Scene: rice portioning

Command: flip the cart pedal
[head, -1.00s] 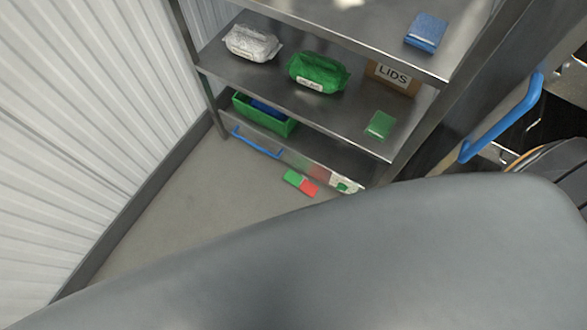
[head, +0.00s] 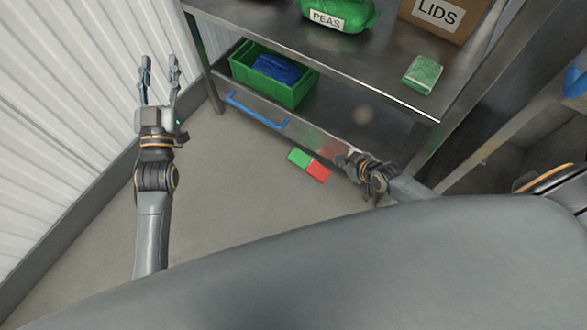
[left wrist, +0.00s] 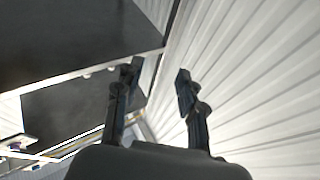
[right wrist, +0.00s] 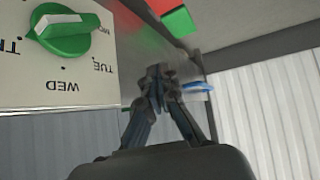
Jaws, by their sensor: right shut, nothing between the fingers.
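The pedal (head: 309,165) is a flat block, one half green and one half red, low in front of the cart's (head: 340,147) bottom panel. It also shows, cut off, at the top of the right wrist view (right wrist: 177,20). My right gripper (head: 344,160) is shut and empty, beside the pedal's red end and close to the bottom panel; I cannot tell if it touches either. In the right wrist view its fingertips (right wrist: 160,72) are together below the pedal. My left gripper (head: 160,62) is raised near the white wall, open and empty; its fingers (left wrist: 156,76) are apart in the left wrist view.
A day dial with a green knob (right wrist: 66,34) is close by the right gripper. A blue handle (head: 256,112) runs along the bottom panel. A green bin (head: 272,76) holds something blue. The ribbed wall (head: 75,100) is at left. The floor (head: 235,195) in front is clear.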

